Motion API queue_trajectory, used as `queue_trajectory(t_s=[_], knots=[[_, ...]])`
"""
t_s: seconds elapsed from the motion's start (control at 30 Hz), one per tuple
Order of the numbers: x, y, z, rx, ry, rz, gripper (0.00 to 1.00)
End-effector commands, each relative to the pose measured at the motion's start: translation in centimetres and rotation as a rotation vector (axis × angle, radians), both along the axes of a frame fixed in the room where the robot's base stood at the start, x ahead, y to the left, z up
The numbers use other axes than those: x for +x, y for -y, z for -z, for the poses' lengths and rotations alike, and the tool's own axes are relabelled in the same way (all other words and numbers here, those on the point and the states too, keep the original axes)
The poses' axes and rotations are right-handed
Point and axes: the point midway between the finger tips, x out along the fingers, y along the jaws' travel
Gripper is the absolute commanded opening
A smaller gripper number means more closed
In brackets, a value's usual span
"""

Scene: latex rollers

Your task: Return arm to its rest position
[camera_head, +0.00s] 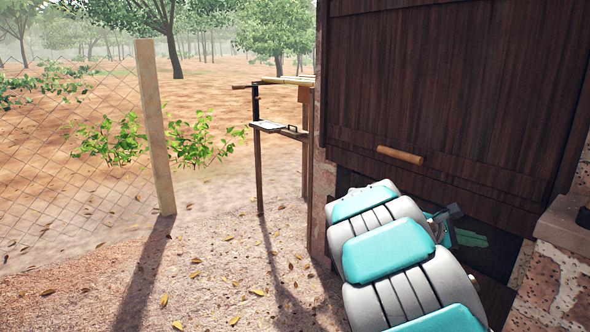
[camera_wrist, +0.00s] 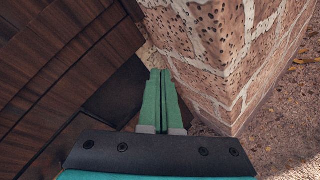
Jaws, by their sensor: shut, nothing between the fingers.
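My gripper (camera_wrist: 160,80) is in the wrist view, its two teal fingers side by side and touching, with nothing between them. The fingers point toward a gap between dark wooden boards and a brick pillar. In the head view my teal and grey arm reaches up from the bottom right and bends right. It ends near the lower edge of a dark wooden panel (camera_head: 450,90). My arm hides part of what lies below the panel.
The brick pillar (camera_wrist: 215,55) stands close on the right of the fingers. The panel has a wooden handle (camera_head: 400,155). A wooden stand with a small shelf (camera_head: 279,129) is left of the panel. A fence post (camera_head: 155,125) stands farther left. Leaf-strewn ground (camera_head: 215,265) left of my arm is open.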

Motion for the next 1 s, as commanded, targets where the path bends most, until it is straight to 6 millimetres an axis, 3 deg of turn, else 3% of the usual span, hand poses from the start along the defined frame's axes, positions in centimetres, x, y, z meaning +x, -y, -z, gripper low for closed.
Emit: queue_trajectory(t_s=[0.1, 0.37, 0.57, 0.7, 0.9, 1.0], knots=[[-6.0, -0.3, 0.0, 0.122, 0.109, 0.126, 0.0], [-17.2, -4.3, 3.0, 0.409, 0.309, 0.39, 0.0], [-24.7, -10.0, 6.1, 0.636, 0.415, 0.588, 0.0], [-29.4, -15.0, 8.1, 0.794, 0.458, 0.722, 0.0], [-35.1, -22.3, 10.0, 0.991, 0.47, 0.888, 0.0], [-37.2, -25.0, 10.5, 1.057, 0.463, 0.946, 0.0]])
